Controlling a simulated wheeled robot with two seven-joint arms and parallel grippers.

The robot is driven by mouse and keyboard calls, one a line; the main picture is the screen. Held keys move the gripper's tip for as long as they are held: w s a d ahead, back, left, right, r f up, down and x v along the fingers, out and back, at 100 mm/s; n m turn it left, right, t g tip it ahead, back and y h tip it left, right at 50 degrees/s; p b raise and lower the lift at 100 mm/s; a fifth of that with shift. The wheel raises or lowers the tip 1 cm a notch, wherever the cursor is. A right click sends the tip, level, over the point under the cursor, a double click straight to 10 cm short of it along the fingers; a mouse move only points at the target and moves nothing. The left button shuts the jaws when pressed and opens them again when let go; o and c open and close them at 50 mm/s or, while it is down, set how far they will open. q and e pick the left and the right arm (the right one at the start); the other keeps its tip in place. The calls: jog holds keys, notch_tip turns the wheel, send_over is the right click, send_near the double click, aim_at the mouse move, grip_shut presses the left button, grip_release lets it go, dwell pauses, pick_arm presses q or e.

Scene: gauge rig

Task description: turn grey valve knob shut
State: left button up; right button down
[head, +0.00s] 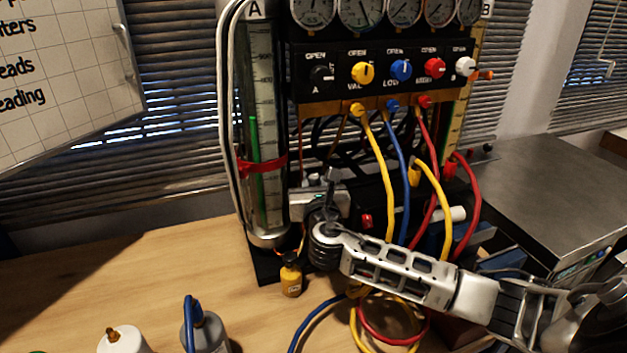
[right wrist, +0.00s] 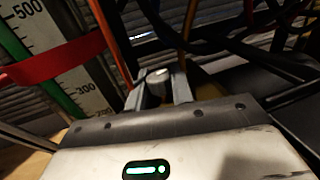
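The grey valve knob (right wrist: 158,77) shows in the right wrist view as a small round knob with a pale mark on its face. The two dark fingers of my right gripper (right wrist: 160,92) stand on either side of it, with little or no gap. They look shut on it, though the contact itself is partly hidden. In the head view my right gripper (head: 328,190) reaches in low beside the clear tube column, and the grey knob cannot be made out there. My left gripper is out of view.
A panel (head: 385,75) with gauges and black, yellow, blue, red and white knobs stands above. Coloured hoses (head: 384,165) hang right of my right gripper. The tube column (head: 262,130) has a red strap. A small yellow bottle (head: 291,278) stands on the wooden table (head: 190,260).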

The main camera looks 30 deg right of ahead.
jog(key=shift+a+m+g+h, duration=0.1)
jog(key=shift+m+g+h, duration=0.6)
jog(key=shift+m+h, duration=0.45)
jog(key=c, duration=2.2)
grip_release()
jog(key=shift+m+g+h, duration=0.45)
jog(key=shift+g+h, duration=0.25)
jog(key=shift+h, duration=0.25)
jog(key=c, duration=2.2)
grip_release()
jog(key=c, duration=2.2)
grip_release()
jog(key=c, duration=1.2)
grip_release()
jog(key=shift+c, duration=0.2)
